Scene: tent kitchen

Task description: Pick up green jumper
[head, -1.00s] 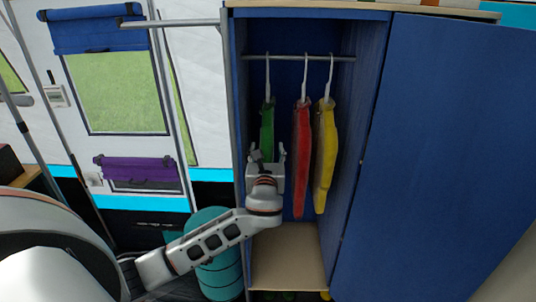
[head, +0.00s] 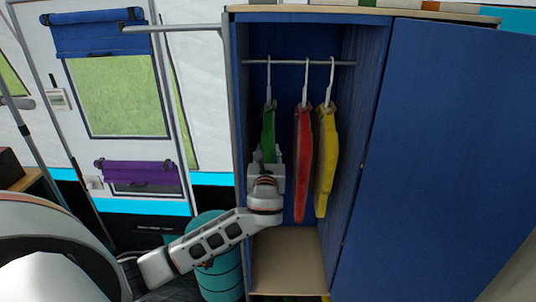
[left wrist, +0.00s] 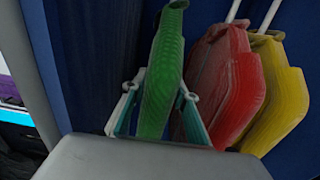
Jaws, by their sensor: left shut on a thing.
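The green jumper (head: 268,128) hangs from a white hanger on the rail, leftmost in the blue wardrobe. My left gripper (head: 266,163) is at its lower part, in front of it, and hides its bottom end. In the left wrist view the green jumper (left wrist: 163,70) stands between the two fingers (left wrist: 160,94), one on each side. The left gripper is shut on the jumper. My right gripper is not in view.
A red garment (head: 303,150) and a yellow garment (head: 325,155) hang close to the right. The wardrobe's left wall (head: 239,110) is near the gripper. The wardrobe floor (head: 285,262) below is clear. A teal cylinder (head: 220,270) stands outside at left.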

